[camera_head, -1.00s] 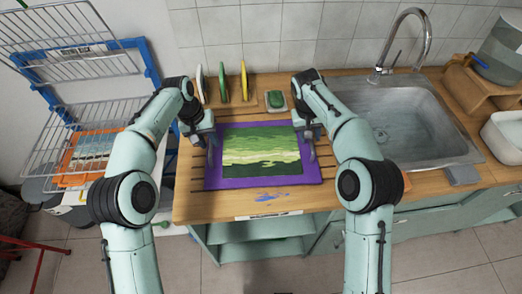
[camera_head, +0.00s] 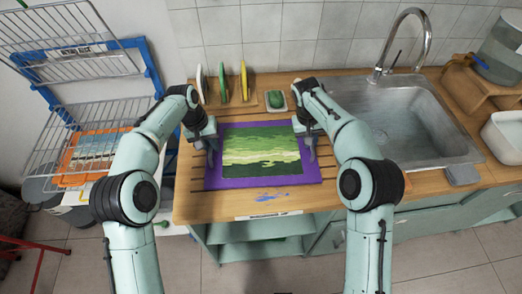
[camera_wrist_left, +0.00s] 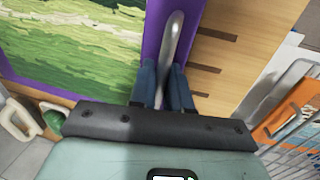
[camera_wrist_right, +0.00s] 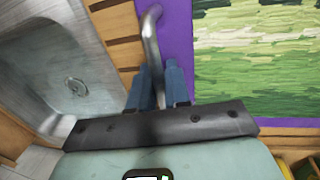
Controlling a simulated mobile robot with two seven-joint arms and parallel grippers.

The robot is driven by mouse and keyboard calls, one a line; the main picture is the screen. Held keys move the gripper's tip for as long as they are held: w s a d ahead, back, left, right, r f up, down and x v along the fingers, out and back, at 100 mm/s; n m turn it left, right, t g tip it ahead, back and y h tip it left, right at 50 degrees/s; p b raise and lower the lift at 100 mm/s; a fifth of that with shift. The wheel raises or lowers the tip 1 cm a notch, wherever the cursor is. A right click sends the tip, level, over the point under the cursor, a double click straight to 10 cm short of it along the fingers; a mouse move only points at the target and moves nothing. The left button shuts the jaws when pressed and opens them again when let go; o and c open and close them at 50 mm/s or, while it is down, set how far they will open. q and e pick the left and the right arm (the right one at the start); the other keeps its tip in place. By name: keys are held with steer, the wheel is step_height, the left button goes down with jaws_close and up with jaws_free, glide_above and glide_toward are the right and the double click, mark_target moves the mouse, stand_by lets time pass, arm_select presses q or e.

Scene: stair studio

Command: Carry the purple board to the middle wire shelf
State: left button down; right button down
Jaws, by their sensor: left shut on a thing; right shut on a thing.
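The purple board (camera_head: 262,183) lies flat on the wooden counter, with a green striped picture on it and a metal handle at each side. My left gripper (camera_head: 211,150) is shut on the board's left handle, a curved bar between the blue fingers (camera_wrist_left: 172,50) in the left wrist view. My right gripper (camera_head: 310,148) is shut on the right handle, which shows between the fingers in the right wrist view (camera_wrist_right: 150,40). The wire rack (camera_head: 100,112) stands left of the counter, with wire shelves at several heights. An orange-framed board (camera_head: 68,180) sits low in it, partly behind wires.
The sink (camera_head: 415,115) and its tap (camera_head: 428,45) are to the right of the board. Upright coloured plates (camera_head: 222,84) and a green soap dish (camera_head: 276,99) stand behind it. A blue frame (camera_head: 152,68) borders the rack. Blue paint smears mark the counter front.

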arm_select(q)
steer(key=shift+r, duration=0.1)
